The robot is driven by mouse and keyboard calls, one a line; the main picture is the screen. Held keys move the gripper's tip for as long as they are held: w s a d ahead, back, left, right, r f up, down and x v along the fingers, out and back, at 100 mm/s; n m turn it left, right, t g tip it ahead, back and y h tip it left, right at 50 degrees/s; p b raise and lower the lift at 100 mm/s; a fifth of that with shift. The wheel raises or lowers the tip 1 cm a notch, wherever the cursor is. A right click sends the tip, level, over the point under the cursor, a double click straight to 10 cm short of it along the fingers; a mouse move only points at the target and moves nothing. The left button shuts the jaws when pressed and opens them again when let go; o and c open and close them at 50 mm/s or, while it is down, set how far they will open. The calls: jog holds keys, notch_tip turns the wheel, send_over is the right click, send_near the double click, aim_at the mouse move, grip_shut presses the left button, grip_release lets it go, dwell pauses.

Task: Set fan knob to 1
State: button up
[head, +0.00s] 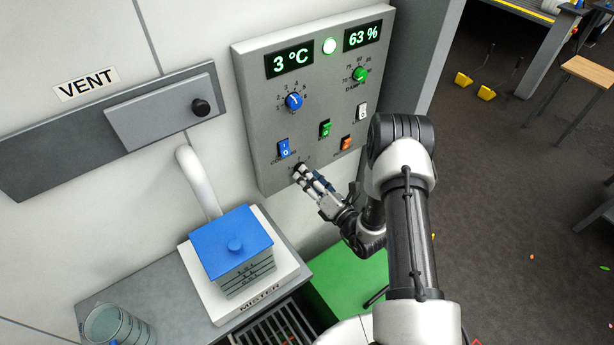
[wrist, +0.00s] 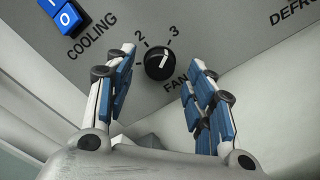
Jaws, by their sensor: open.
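The black fan knob (wrist: 159,62) is on the grey control panel (head: 258,130), above the word FAN in the wrist view. Labels 2 and 3 show above the knob; label 1 is not visible there. A short white line on the knob slants slightly right of upright, but which end is the pointer is hard to tell. My gripper (wrist: 160,72) is open, with one blue-padded finger on each side of the knob in the picture. I cannot tell whether either finger touches it. In the head view my gripper (head: 304,178) is at the panel's lower edge and partly covers the knob.
A blue COOLING switch (head: 284,148), a green switch (head: 325,129) and an orange switch (head: 346,143) sit near the knob. A blue dial (head: 294,102) and a green dial (head: 360,75) are higher. A blue-lidded mister (head: 235,250) stands below left.

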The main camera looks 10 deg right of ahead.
jog(key=shift+x, duration=0.75)
jog(key=shift+c, duration=0.4)
jog(key=c, duration=1)
jog(key=shift+n, duration=0.3)
jog(key=shift+n+b, duration=6.95)
jog(key=shift+n, duration=4.65)
